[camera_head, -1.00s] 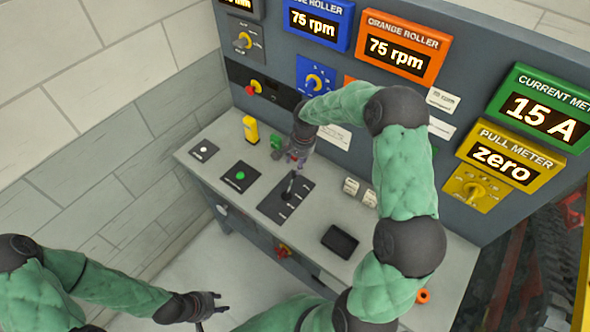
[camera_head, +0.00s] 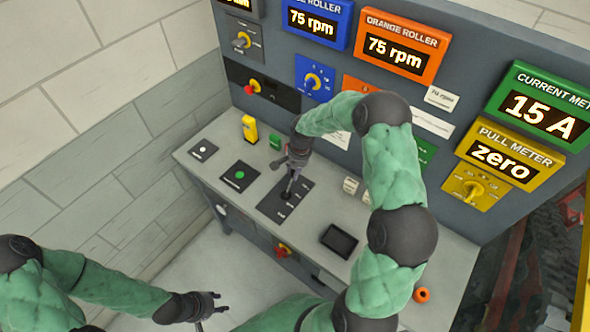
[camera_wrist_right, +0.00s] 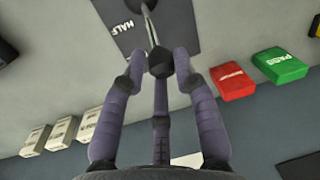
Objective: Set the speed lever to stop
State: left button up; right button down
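The speed lever (camera_head: 290,186) stands on a black plate (camera_head: 272,206) on the console top. It leans toward the back of the console in the head view. In the right wrist view its dark knob (camera_wrist_right: 160,62) sits between my fingertips, and the word HALF shows on the plate beside the shaft. My right gripper (camera_head: 287,167) is at the lever's top; it also shows in the wrist view (camera_wrist_right: 160,58). Its fingers are apart around the knob, with small gaps seeming to show at the sides. My left gripper (camera_head: 217,303) is open and empty, low in front of the console.
A green button plate (camera_head: 240,176) and a yellow block (camera_head: 250,128) are left of the lever. A dark screen (camera_head: 339,241) lies to its right. In the wrist view, red (camera_wrist_right: 232,82) and green (camera_wrist_right: 280,66) blocks are near the right finger. The meter panel rises behind.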

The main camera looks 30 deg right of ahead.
pick_arm(q)
jog(key=shift+s+f, duration=0.15)
jog(key=shift+f, duration=0.05)
pick_arm(e)
jog(key=shift+w+r, duration=0.2)
jog(key=shift+w, duration=0.1)
pick_arm(q)
jog(key=shift+s+f, duration=0.1)
dwell(0.3)
